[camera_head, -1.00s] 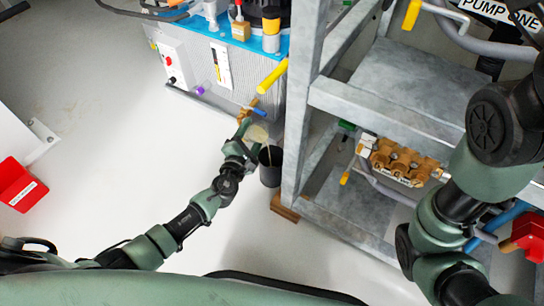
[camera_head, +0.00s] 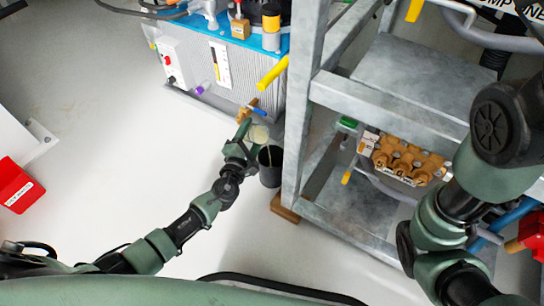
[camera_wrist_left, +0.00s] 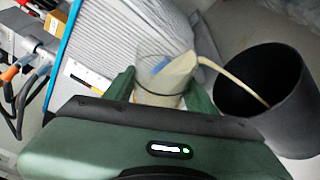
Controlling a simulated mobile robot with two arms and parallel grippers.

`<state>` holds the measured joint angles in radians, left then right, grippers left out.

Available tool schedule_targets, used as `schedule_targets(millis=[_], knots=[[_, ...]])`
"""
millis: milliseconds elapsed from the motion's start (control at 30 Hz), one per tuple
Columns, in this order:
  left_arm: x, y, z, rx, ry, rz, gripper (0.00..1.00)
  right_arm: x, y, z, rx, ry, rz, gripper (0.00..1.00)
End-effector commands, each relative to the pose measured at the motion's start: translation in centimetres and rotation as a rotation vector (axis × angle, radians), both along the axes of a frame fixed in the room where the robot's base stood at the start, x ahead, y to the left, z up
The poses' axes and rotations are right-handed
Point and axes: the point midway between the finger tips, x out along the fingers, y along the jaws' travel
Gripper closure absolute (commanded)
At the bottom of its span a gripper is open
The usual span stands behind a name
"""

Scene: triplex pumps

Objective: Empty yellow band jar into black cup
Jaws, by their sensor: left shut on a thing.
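A clear jar (camera_head: 259,134) is held tilted in my left gripper (camera_head: 248,136), beside and above the black cup. In the left wrist view the jar (camera_wrist_left: 163,78) sits between the two green fingers of the gripper (camera_wrist_left: 160,88), which are shut on it. Beige liquid is in the jar, and a thin stream (camera_wrist_left: 236,76) runs from its lip down into the black cup (camera_wrist_left: 285,122). I cannot make out a yellow band. The black cup (camera_head: 270,176) stands upright on the floor next to the metal frame's leg. My right gripper is out of view.
A grey metal frame (camera_head: 298,120) with shelves and a brass pump (camera_head: 405,160) stands right of the cup. Behind the jar is a blue-topped unit (camera_head: 235,75) with a yellow handle (camera_head: 272,72) sticking out. White floor in front is clear.

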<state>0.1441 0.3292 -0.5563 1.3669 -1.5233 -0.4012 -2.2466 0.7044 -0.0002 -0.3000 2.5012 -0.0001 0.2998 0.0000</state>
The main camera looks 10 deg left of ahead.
Motion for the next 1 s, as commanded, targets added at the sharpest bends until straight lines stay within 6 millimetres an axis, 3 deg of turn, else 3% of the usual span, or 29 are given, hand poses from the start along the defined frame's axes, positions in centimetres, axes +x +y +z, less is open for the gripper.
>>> schedule_targets(millis=[1000], knots=[[0.0, -0.1, 0.1, 0.086, -0.044, 0.0, 0.99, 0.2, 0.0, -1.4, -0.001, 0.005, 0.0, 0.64]])
